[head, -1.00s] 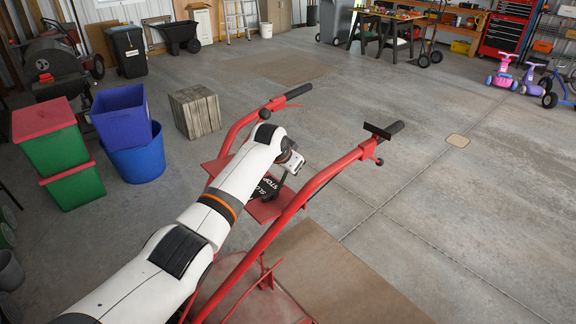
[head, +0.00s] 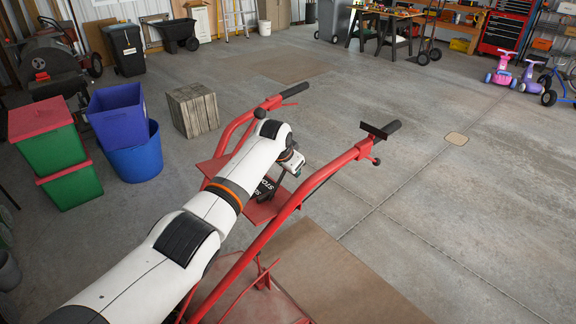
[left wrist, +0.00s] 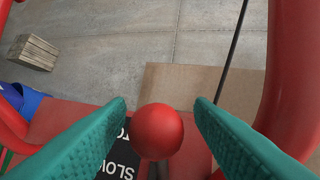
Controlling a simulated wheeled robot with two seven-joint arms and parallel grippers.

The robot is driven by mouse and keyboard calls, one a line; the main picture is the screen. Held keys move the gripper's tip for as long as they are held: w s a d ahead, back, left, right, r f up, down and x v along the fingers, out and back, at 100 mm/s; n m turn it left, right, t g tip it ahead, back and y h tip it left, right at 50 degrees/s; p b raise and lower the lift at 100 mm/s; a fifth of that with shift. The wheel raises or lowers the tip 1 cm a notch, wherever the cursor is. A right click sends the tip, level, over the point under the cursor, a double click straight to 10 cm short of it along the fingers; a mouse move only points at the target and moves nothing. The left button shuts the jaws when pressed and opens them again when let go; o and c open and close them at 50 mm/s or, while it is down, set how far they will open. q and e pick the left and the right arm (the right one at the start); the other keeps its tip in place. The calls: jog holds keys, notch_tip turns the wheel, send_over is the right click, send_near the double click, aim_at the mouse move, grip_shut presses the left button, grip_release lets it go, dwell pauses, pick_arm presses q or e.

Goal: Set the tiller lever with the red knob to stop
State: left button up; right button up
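The tiller (head: 315,185) is a red frame with two black-gripped handlebars. In the left wrist view the red knob (left wrist: 157,131) of the lever stands between the two teal fingers of my left gripper (left wrist: 160,112). The fingers are open, with a gap on each side of the knob. Behind it a black label plate (left wrist: 118,160) shows "SLOW" and part of another word. In the head view the plate (head: 265,189) is partly hidden by my left arm, and the knob is hidden. My left gripper (head: 290,172) is over the red panel between the handlebars. My right gripper is not in view.
A wooden crate (head: 193,110) stands on the floor beyond the tiller. Blue bins (head: 136,152) and red-lidded green boxes (head: 50,140) stand at left. The tiller's handlebars (head: 394,127) flank my left arm closely.

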pick_arm(q)
jog(key=shift+r, duration=0.15)
jog(key=shift+s+a+r, duration=0.1)
jog(key=shift+s+r, duration=0.15)
jog(key=shift+r, duration=0.15)
jog(key=b+v, duration=0.1)
jog(key=v, duration=0.9)
jog(key=shift+s+r+b, duration=0.2)
jog(key=shift+r+b, duration=0.1)
jog(key=shift+r, duration=0.05)
